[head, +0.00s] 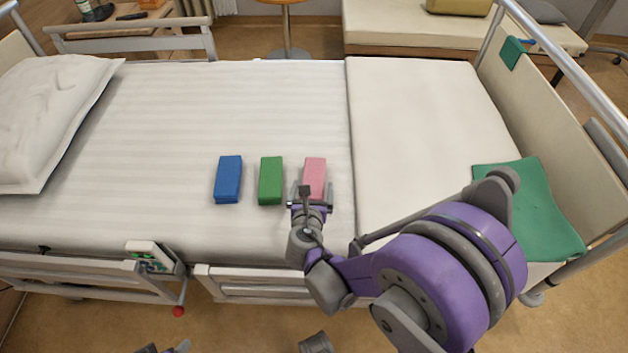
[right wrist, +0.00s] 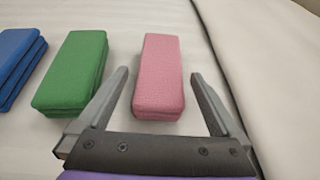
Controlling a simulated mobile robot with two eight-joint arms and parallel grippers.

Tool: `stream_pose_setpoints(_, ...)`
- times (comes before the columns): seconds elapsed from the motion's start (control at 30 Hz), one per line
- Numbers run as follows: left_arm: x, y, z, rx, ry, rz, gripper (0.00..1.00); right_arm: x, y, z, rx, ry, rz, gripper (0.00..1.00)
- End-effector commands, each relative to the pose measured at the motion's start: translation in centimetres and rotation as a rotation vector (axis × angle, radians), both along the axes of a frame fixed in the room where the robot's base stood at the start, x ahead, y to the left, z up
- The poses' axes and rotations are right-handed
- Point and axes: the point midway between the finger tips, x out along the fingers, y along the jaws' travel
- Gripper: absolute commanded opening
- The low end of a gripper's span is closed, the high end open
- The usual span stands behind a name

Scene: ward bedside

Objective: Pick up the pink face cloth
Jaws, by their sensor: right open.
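The pink face cloth (head: 315,174) is a folded block lying on the bed, the rightmost of three folded cloths. In the right wrist view the pink cloth (right wrist: 159,75) lies ahead of the jaws, its near end between the fingertips. My right gripper (head: 311,190) is open at the near end of the pink cloth; in the right wrist view its fingers (right wrist: 158,84) stand to either side, with a gap on each side. Part of the cloth's near end is hidden by the gripper in the head view. My left gripper cannot be made out clearly at the bottom edge of the head view.
A green cloth (head: 271,180) and a blue cloth (head: 228,179) lie left of the pink one on the bed (head: 150,130). A pillow (head: 50,115) is at the left. A green folded blanket (head: 540,215) lies at the right. The bed beyond the cloths is clear.

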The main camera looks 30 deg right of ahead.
Motion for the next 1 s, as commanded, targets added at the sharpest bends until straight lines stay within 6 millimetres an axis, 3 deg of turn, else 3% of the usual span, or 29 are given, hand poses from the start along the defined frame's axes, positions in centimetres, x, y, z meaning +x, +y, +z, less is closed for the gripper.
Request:
stream_pose_setpoints(0.4, 0.0, 0.0, -0.7, 0.000, 0.002, 0.000, 0.72, 3.6, -2.7, -1.8, 0.001, 0.000, -0.003, 1.00)
stream_pose_setpoints(0.67, 0.0, 0.0, -0.7, 0.000, 0.002, 0.000, 0.72, 4.0, -2.9, -1.9, 0.002, 0.000, -0.001, 1.00)
stream_pose_setpoints(1.0, 0.0, 0.0, -0.7, 0.000, 0.002, 0.000, 0.72, 4.0, -2.9, -1.9, 0.002, 0.000, -0.001, 0.39)
